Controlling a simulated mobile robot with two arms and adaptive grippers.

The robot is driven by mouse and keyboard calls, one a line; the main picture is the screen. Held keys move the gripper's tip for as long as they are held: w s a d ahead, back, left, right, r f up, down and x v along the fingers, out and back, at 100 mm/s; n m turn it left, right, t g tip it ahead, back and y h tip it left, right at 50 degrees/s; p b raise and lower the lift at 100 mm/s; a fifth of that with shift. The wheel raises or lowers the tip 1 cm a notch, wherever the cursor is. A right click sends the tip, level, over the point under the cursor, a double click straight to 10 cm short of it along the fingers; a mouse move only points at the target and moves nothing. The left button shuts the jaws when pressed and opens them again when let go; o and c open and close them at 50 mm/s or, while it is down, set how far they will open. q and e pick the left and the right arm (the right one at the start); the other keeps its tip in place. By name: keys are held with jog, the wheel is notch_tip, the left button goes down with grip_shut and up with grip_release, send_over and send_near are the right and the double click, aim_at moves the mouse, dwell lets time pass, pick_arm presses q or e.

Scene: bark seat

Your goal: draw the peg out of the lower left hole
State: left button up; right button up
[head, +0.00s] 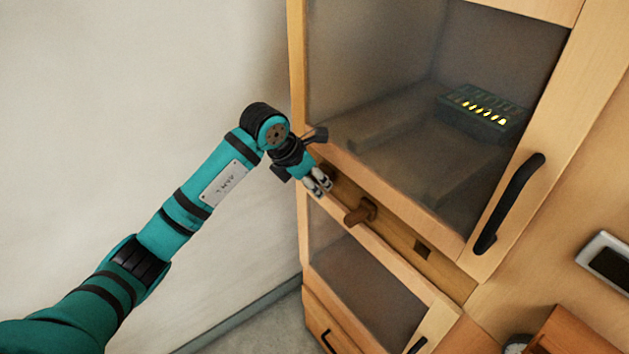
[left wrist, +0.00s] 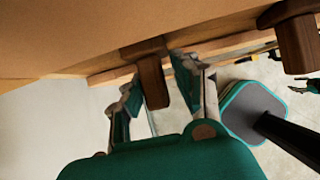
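A wooden rail runs between the cabinet's upper and lower glass doors. My left gripper (head: 319,185) is at the rail's left end. In the left wrist view a dark brown peg (left wrist: 153,82) sticks out of the wood between its two fingers. The fingers are open, with a gap visible on the peg's left side; I cannot tell whether the right finger touches it. In the head view the gripper hides this peg. A second brown peg (head: 360,212) stands out of the rail to the right, and also shows in the left wrist view (left wrist: 299,45). A dark square hole (head: 422,248) lies further right.
The upper glass door has a black handle (head: 508,203); a dark box with lit yellow marks (head: 483,110) sits behind the glass. A lower glass door (head: 362,285) is below the rail. A small teal part of mine shows at the left wrist view's right edge.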

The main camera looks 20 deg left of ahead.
pick_arm(q)
grip_shut()
jog(key=shift+a, duration=0.15)
jog(key=s+a+b, duration=0.1)
jog(key=s+a, duration=0.5)
jog(key=s, duration=0.2)
jog(key=shift+a, duration=0.15)
dwell(1.0)
jog(key=shift+s, duration=0.1)
dwell(0.4)
